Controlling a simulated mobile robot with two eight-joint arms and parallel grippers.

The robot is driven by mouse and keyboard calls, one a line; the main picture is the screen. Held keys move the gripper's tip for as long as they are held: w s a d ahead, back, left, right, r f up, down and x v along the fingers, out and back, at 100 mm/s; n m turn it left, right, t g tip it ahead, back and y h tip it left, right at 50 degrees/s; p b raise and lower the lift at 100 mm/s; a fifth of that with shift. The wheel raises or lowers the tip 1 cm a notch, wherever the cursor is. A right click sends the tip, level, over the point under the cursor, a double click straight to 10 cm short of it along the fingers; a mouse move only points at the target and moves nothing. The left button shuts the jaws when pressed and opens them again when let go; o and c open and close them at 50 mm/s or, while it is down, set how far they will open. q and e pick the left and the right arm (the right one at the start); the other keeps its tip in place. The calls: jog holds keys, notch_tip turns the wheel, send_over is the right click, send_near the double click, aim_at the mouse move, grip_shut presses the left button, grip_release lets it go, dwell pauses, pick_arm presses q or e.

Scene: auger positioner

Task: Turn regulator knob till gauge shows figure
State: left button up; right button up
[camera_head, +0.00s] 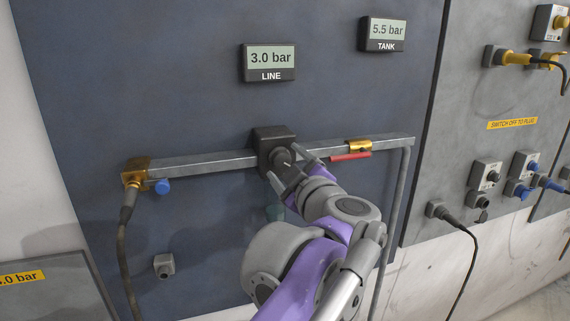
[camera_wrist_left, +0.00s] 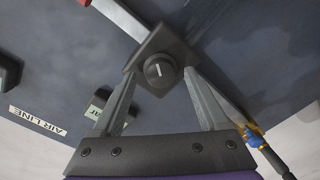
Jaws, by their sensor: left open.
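The regulator knob (camera_head: 281,156) is dark and round, on a dark square block on the grey pipe. In the left wrist view the knob (camera_wrist_left: 158,70) shows a pale pointer mark. My left gripper (camera_head: 287,168) is open in front of it. In the left wrist view the gripper's fingertips (camera_wrist_left: 158,79) lie on either side of the knob; I cannot tell whether they touch it. The LINE gauge (camera_head: 269,62) above reads 3.0 bar. The TANK gauge (camera_head: 383,34) at upper right reads 5.5 bar. My right gripper is not in view.
A brass valve with a red lever (camera_head: 350,156) sits on the pipe (camera_head: 200,164) just right of the knob. A brass fitting (camera_head: 135,168) with a blue handle and a hose is at the left. A yellow label at lower left is cut off, showing ".0 bar".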

pick_arm(q)
jog(key=b+v, duration=0.1)
jog(key=v, duration=0.9)
jog(key=s+a+f+m+g+h, duration=0.1)
jog(key=a+f+m+g+h, duration=0.15)
jog(key=f+m+h, duration=0.65)
jog(key=s+a+f+m+g+h, duration=0.1)
jog(key=a+f+m+h, duration=0.3)
jog(key=f, duration=1)
jog(key=s+a+f+g+y, duration=0.3)
jog(key=s+a+f, duration=0.4)
jog(key=f, duration=0.4)
jog(key=s+a+f+g+y, duration=0.4)
jog(key=s+a+f, duration=0.4)
jog(key=f, duration=0.3)
jog(key=shift+s+g, duration=0.35)
jog(key=shift+s, duration=0.5)
